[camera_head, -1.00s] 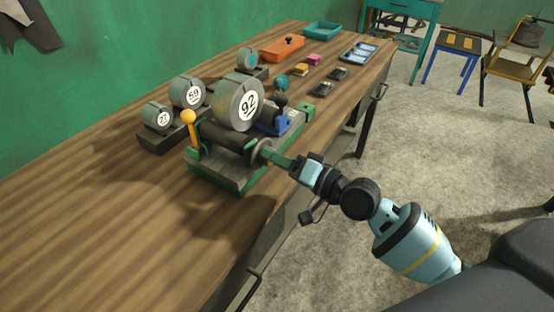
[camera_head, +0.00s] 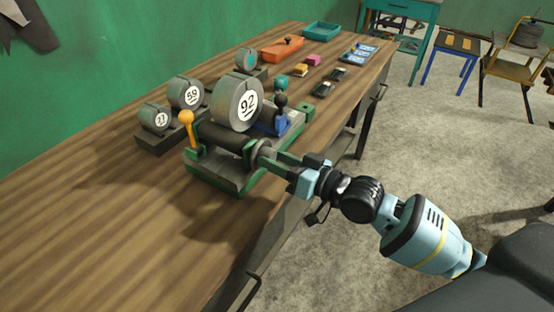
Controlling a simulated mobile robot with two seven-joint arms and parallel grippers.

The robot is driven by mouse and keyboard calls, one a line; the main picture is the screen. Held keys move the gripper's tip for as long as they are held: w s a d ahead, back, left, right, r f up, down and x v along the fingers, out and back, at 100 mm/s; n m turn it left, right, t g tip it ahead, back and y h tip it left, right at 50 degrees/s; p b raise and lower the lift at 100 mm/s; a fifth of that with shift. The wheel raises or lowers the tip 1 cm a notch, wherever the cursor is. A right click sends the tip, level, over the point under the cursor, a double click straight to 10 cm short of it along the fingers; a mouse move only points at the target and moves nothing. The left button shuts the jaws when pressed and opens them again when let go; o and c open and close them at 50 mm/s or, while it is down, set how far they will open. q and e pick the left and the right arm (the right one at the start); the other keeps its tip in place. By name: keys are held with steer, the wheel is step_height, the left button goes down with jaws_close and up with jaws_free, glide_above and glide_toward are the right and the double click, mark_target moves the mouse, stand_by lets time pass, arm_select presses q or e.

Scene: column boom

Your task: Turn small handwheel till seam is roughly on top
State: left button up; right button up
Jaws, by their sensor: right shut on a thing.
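A turning rig with a green base (camera_head: 228,178) stands at the table's near edge. It carries dark rollers and a big grey disc marked 92 (camera_head: 235,92). The small handwheel (camera_head: 258,152) is a small grey wheel at the rig's right end, partly covered by my fingers. My right gripper (camera_head: 268,155) reaches in from the right, its green fingers shut on the handwheel. I cannot make out a seam on the handwheel or the disc. My left gripper is not in view.
Smaller marked discs (camera_head: 186,92) sit on a dark rack behind. An orange box (camera_head: 282,50), a teal tray (camera_head: 322,29) and small blocks lie farther back. The table's near left is clear.

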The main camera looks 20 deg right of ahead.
stand_by(0.4)
steer(key=o, duration=1)
steer(key=shift+b+v, duration=0.3)
steer(key=shift+v, duration=3.65)
